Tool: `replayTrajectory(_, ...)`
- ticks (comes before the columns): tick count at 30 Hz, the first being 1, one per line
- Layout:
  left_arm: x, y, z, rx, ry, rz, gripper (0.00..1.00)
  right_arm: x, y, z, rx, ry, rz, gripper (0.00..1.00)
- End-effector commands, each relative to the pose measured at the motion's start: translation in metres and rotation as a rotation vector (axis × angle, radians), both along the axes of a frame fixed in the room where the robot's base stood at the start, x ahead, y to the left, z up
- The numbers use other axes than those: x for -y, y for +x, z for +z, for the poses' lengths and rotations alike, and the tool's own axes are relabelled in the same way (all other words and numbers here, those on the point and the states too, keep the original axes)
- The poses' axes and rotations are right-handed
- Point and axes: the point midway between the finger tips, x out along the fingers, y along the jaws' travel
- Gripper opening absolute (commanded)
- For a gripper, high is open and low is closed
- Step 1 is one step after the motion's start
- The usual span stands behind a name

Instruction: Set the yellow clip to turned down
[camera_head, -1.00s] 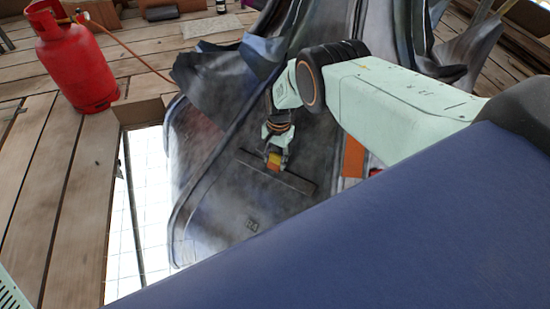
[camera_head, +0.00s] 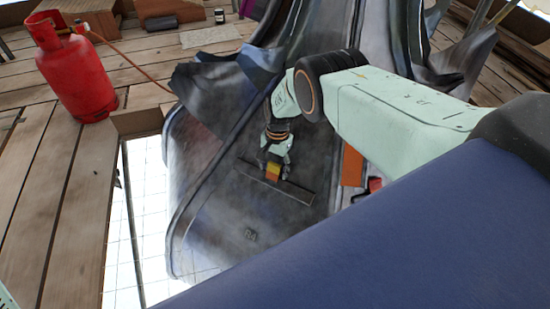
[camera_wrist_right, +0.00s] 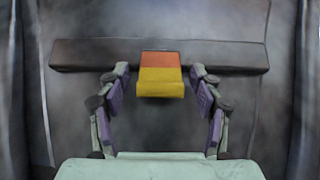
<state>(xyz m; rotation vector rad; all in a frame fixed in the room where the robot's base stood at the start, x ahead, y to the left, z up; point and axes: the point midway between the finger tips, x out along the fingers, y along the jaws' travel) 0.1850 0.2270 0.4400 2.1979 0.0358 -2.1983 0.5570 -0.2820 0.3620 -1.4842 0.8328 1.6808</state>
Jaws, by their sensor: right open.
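The yellow clip (camera_head: 273,172) sits on a dark bar (camera_head: 298,192) fixed across the grey metal panel. In the right wrist view the clip (camera_wrist_right: 160,82) has an orange upper part and a yellow lower part that hangs just below the bar (camera_wrist_right: 230,55). My right gripper (camera_head: 274,168) is at the clip. In the right wrist view its two fingers (camera_wrist_right: 160,88) stand apart, one on each side of the clip, with gaps between. My left gripper is not in view.
A red gas cylinder (camera_head: 75,75) with an orange hose stands on the wooden planks at left. An opening (camera_head: 140,210) in the deck lies left of the panel. Folded metal sheets (camera_head: 220,85) stick out above the panel. An orange piece (camera_head: 352,166) is right of it.

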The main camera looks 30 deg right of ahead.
Motion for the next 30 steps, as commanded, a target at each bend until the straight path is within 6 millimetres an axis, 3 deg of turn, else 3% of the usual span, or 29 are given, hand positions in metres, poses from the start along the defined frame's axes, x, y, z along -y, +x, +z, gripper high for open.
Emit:
replayTrajectory(19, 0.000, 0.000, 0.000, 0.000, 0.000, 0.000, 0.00, 0.011, 0.007, 0.101, 0.004, 0.000, 0.000, 0.65)
replayTrajectory(30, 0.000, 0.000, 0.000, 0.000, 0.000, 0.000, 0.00, 0.013, 0.008, 0.117, 0.001, 0.000, -0.001, 0.65)
